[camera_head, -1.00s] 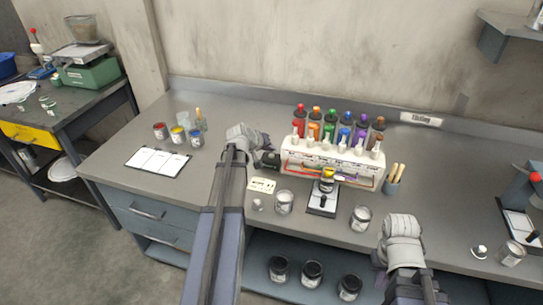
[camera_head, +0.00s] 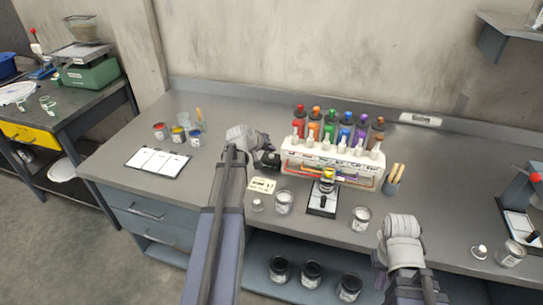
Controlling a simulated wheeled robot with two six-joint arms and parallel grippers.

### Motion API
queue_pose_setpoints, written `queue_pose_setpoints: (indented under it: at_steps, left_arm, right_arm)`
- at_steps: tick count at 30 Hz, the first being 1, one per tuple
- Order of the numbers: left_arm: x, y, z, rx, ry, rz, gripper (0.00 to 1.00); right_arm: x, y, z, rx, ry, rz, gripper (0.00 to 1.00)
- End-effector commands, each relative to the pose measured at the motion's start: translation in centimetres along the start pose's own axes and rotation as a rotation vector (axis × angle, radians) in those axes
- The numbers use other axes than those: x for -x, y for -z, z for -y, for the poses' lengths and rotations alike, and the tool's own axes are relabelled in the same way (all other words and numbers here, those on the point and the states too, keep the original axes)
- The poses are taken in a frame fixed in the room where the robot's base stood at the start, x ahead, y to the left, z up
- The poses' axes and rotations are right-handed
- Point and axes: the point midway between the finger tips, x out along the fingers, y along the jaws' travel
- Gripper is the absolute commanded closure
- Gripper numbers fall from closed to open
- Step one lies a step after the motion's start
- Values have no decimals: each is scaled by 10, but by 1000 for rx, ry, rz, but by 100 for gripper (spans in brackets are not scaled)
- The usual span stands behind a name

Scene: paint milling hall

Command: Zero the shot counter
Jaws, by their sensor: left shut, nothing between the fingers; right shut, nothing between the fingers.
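A white dispenser rack (camera_head: 333,159) stands at the back of the bench, with several coloured bottles behind its white nozzles. A small cream plate with dark markings (camera_head: 262,185) lies at its front left; I cannot tell for sure whether this is the shot counter. My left gripper (camera_head: 270,160) is shut at the left end of the rack, above and behind the cream plate. Its fingers are dark and small here, and I cannot tell whether they touch the rack. My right gripper (camera_head: 381,260) is shut and low at the bench's front edge, right of the rack, its fingers partly hidden.
A small scale (camera_head: 322,203) stands before the rack, between two open cans (camera_head: 284,202) and (camera_head: 360,218). A cup with wooden sticks (camera_head: 392,184) stands to its right. Paint pots (camera_head: 178,134) and a white sheet (camera_head: 157,161) are at left. Dark cans (camera_head: 312,273) stand below.

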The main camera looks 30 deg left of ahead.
Motion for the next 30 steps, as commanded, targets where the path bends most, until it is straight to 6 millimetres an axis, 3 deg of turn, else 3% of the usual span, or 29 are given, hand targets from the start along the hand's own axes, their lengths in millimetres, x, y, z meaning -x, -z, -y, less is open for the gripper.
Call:
queue_pose_setpoints:
  at_steps: [30]
  left_arm:
    - [-6,-4,4,0,0,0,100]
  right_arm:
    - [-8,0,1,0,0,0,100]
